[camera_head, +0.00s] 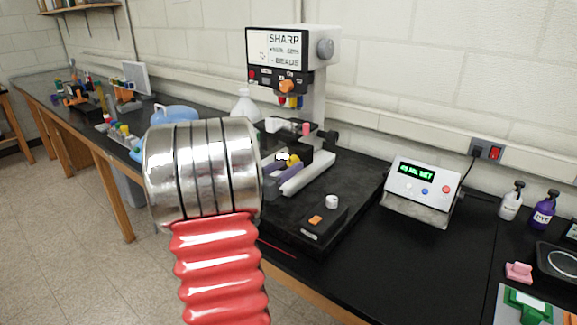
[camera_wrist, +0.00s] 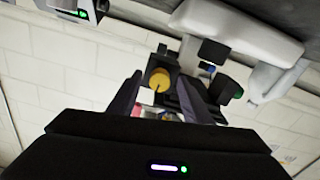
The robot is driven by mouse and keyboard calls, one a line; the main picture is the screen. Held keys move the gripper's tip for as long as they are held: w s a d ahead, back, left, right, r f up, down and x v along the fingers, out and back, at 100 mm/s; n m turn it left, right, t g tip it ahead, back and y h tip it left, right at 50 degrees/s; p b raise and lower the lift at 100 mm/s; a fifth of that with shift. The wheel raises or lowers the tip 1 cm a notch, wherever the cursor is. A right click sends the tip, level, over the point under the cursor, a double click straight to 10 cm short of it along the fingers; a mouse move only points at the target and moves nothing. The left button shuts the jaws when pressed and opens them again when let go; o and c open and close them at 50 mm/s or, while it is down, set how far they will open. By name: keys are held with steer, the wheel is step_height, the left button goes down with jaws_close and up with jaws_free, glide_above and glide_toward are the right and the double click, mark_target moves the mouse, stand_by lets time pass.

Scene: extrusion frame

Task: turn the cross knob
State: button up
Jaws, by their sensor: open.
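In the wrist view a round yellow-orange knob (camera_wrist: 160,79) with a dark mark on its face shows between the fingertips of my gripper (camera_wrist: 162,76). The two dark fingers stand apart, one on each side of it; I cannot tell whether they touch it. In the head view a small yellow part (camera_head: 296,161) on the machine's lower stage may be this knob, but I cannot be sure. An orange knob (camera_head: 287,87) sits on the front of the white SHARP machine (camera_head: 320,37).
My arm covers the left middle of the head view. A grey side knob (camera_head: 326,48), a white knob (camera_head: 332,202) and a control box (camera_head: 423,190) are near the machine. A pale bottle (camera_head: 245,108) stands behind it. The black bench (camera_head: 440,255) is clear in front of the control box.

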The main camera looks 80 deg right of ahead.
steer(key=shift+s+d, duration=0.2)
steer(key=shift+d, duration=0.3)
steer(key=shift+c, duration=0.7)
steer(key=c, duration=0.9)
